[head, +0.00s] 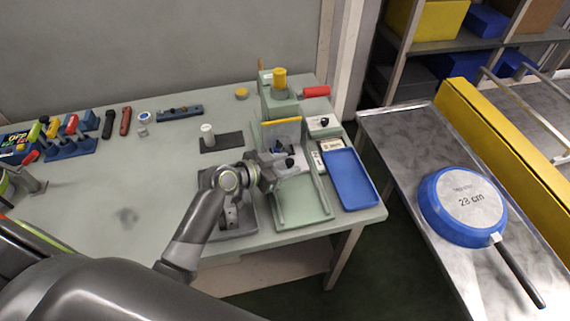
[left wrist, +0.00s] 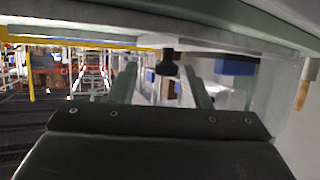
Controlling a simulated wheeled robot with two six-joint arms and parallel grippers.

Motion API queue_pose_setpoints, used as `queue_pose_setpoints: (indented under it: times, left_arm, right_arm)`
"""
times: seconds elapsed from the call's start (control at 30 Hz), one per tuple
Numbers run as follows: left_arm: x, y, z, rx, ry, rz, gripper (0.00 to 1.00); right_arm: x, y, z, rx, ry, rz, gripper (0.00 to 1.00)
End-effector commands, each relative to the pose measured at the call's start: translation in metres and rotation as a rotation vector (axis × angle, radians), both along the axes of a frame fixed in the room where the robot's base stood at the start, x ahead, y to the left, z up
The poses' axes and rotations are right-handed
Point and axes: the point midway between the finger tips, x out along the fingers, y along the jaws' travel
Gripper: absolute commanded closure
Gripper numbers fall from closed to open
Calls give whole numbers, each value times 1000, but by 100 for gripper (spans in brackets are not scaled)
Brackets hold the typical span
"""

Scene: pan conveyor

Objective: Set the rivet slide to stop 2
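The rivet press (head: 279,103) is a pale green machine with a yellow top and a red handle, at the back right of the bench. In front of it is a clear guard (head: 283,133) with a yellow top edge. A small black knob (head: 290,162) shows just beyond my left gripper (head: 279,160). In the left wrist view a black knob (left wrist: 168,63) appears between the two fingers of the left gripper (left wrist: 163,75), with gaps on both sides. The gripper is open; whether it touches the knob I cannot tell. Stop marks are not readable. My right gripper is not in view.
A blue tray (head: 350,179) lies right of the green base (head: 304,207). A small box with a black knob (head: 323,123) stands behind the tray. A blue pan (head: 463,206) lies on the metal conveyor (head: 405,150). The bench's left middle is clear.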

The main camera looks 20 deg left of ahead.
Motion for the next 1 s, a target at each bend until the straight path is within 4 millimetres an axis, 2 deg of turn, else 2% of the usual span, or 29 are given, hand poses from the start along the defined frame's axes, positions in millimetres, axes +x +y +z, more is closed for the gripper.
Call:
queue_pose_setpoints:
  times: [0.37,1.0]
  left_arm:
    - [-7,5,3,1,-2,1,57]
    - [-97,65,46,7,0,-1,57]
  right_arm:
    - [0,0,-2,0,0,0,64]
    - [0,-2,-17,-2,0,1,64]
